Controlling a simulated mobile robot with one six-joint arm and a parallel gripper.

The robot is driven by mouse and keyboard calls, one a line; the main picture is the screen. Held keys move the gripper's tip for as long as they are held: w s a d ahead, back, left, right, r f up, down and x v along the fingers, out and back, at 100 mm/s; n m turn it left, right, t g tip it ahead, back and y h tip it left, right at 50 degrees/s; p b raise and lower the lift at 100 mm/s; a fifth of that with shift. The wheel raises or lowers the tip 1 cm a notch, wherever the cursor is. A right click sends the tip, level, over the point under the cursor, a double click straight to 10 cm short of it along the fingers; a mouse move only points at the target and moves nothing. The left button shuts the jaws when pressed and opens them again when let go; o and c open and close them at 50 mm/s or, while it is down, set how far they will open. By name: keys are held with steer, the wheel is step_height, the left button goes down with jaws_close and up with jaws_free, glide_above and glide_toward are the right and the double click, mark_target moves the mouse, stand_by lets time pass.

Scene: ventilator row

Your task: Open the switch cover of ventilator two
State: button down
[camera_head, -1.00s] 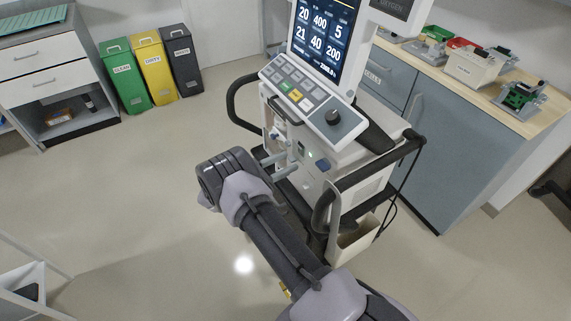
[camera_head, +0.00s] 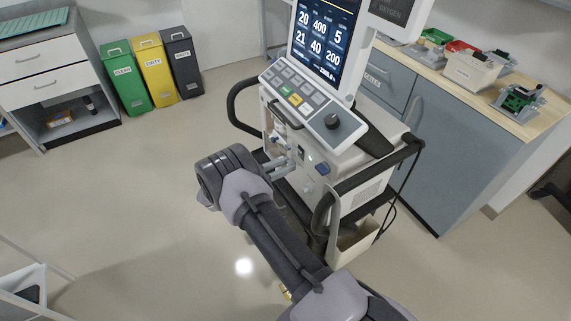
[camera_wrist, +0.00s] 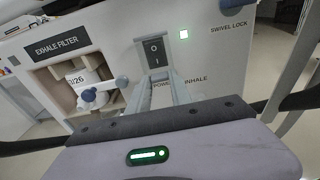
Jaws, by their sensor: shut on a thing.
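The ventilator (camera_head: 345,170) stands in the middle of the head view, its screen lit; I see no number on it. In the wrist view its front panel has a black O/I power switch (camera_wrist: 154,52) inside a grey surround. The switch cover (camera_wrist: 155,73) seems to be the grey piece around and below the switch; its exact angle is unclear. My gripper (camera_wrist: 162,82) is shut on it, fingertips just below the switch, partly hiding the POWER label. In the head view my gripper (camera_head: 279,165) reaches the panel from the left.
An exhale filter bay (camera_wrist: 85,80) with a blue knob is left of the switch. A blue swivel lock knob (camera_wrist: 233,80) is to the right. Black handrails (camera_head: 240,105) flank the ventilator. Bins (camera_head: 125,85) and open floor lie left; a counter (camera_head: 520,125) stands right.

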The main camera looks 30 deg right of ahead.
steer(key=a+r+y+p, duration=0.1)
steer(key=r+y+p, duration=0.1)
steer(key=y+p, duration=0.1)
steer(key=shift+a+r+p, duration=0.15)
steer(key=shift+a+p, duration=0.05)
steer(key=shift+p, duration=0.45)
step_height(320, 180, up, 8)
steer(key=g+y+p, duration=0.1)
steer(key=y+p, duration=1.4)
steer(key=p, duration=0.2)
steer(key=shift+p, duration=0.4)
steer(key=shift+d+r, duration=0.1)
steer(key=shift+d, duration=0.05)
steer(key=shift+s+g, duration=0.1)
steer(key=shift+g, duration=0.2)
steer(key=c, duration=1.2)
jaws_free()
steer(key=shift+o, duration=0.2)
